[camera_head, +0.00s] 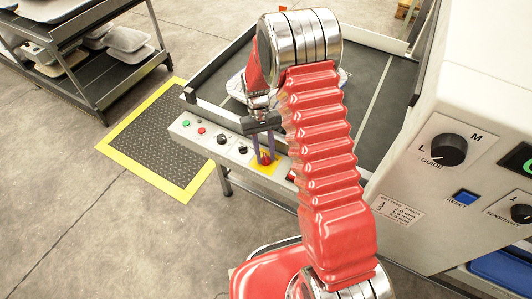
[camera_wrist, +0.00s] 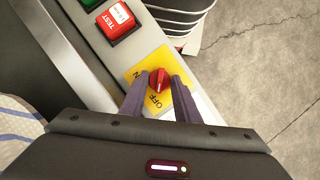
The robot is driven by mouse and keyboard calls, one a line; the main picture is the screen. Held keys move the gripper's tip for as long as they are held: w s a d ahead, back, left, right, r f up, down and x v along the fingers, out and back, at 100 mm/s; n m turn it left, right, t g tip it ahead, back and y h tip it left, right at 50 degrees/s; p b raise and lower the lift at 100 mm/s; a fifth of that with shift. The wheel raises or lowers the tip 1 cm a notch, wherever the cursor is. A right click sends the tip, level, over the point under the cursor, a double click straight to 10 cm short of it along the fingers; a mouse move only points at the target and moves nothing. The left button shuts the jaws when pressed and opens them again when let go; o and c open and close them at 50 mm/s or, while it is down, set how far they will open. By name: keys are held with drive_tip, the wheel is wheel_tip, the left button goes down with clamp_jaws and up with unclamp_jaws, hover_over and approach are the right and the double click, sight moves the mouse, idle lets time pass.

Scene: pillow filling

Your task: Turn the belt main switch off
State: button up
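The belt main switch is a red rotary knob (camera_wrist: 159,80) on a yellow plate (camera_wrist: 181,101) marked ON at the left and OFF at the lower side. A small pale mark shows on the knob's lower part, towards OFF; its exact setting is hard to tell. My gripper (camera_wrist: 161,79) is open, with one dark finger on each side of the knob. Narrow gaps seem to remain, and contact cannot be judged. In the head view my gripper (camera_head: 264,161) points down at the yellow plate on the control panel (camera_head: 211,139), and its fingers partly hide the knob.
A red TEST button (camera_wrist: 117,21) sits beside the switch. The panel also carries green and red buttons (camera_head: 201,130) and black knobs (camera_head: 221,139). A white machine (camera_head: 405,170) stands at the right, a rack (camera_head: 95,80) at the upper left. A yellow-edged mat (camera_head: 150,145) lies on open floor.

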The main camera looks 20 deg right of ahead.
drive_tip(key=o, duration=0.4)
drive_tip(key=shift+o, duration=0.2)
drive_tip(key=v, duration=1.3)
drive_tip(key=shift+w+r, duration=0.15)
drive_tip(key=shift+r, duration=0.05)
drive_tip(key=s+r+t, duration=0.5)
drive_tip(key=s+r, duration=0.5)
drive_tip(key=s, duration=0.3)
drive_tip(key=s+r+t, duration=0.5)
drive_tip(key=s+r, duration=0.6)
drive_tip(key=s, duration=0.2)
drive_tip(key=shift+s, duration=0.25)
